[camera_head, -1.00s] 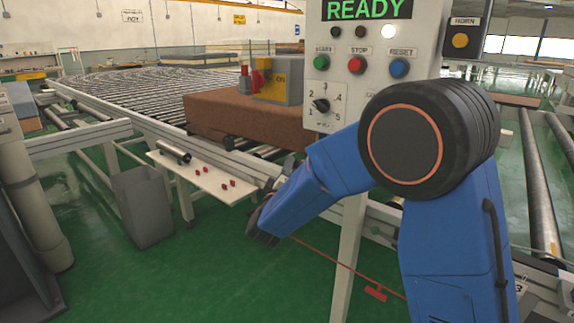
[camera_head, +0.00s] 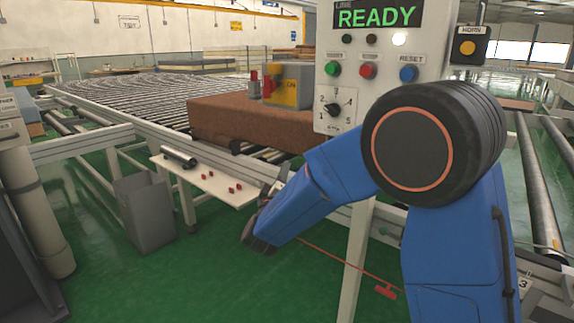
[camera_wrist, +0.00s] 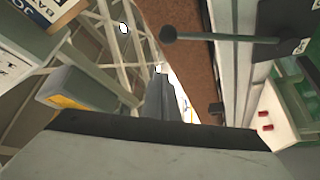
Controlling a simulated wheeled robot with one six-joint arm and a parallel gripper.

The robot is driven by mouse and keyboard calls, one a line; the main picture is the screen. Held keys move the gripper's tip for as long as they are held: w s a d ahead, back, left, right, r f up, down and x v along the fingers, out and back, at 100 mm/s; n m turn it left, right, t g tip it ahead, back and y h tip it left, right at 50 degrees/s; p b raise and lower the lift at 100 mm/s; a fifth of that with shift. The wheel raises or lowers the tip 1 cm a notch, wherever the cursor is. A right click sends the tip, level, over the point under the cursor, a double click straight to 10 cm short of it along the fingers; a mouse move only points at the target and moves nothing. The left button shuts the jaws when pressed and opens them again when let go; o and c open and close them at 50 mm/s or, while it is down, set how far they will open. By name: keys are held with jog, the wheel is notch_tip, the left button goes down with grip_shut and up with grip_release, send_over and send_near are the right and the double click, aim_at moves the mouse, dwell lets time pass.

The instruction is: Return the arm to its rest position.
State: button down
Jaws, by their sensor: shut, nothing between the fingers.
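My blue arm rises at the right of the head view, bends at a large dark joint, and reaches down to the left. Its dark far end hangs in front of the white shelf, above the green floor. In the wrist view, my gripper (camera_wrist: 158,98) shows as grey fingers closed together with nothing held. The gripper's fingers cannot be made out in the head view.
A control panel (camera_head: 385,72) reading READY stands close behind my arm. A brown mattress (camera_head: 235,122) lies on the roller conveyor (camera_head: 130,92). A white shelf (camera_head: 205,180) and a grey bin (camera_head: 147,212) stand left of my arm. Open green floor lies below.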

jog(key=s+d+r+m+g+y, duration=0.2)
jog(key=s+d+g+y, duration=0.4)
jog(key=s+d+y, duration=0.4)
jog(key=s+d+f+m+g+h, duration=0.2)
jog(key=s+d, duration=0.5)
jog(key=s, duration=0.4)
jog(key=s+d+f+m+g+h, duration=0.1)
jog(key=s+d+f+m+g, duration=0.2)
jog(key=s+d, duration=0.4)
jog(key=s+d+f+m+g+h, duration=0.2)
jog(key=s+d+f+g, duration=0.3)
jog(key=s, duration=1.1)
jog(key=shift+s+d+f+m+h, duration=0.35)
jog(key=shift+d+f, duration=0.4)
jog(key=shift+d, duration=0.45)
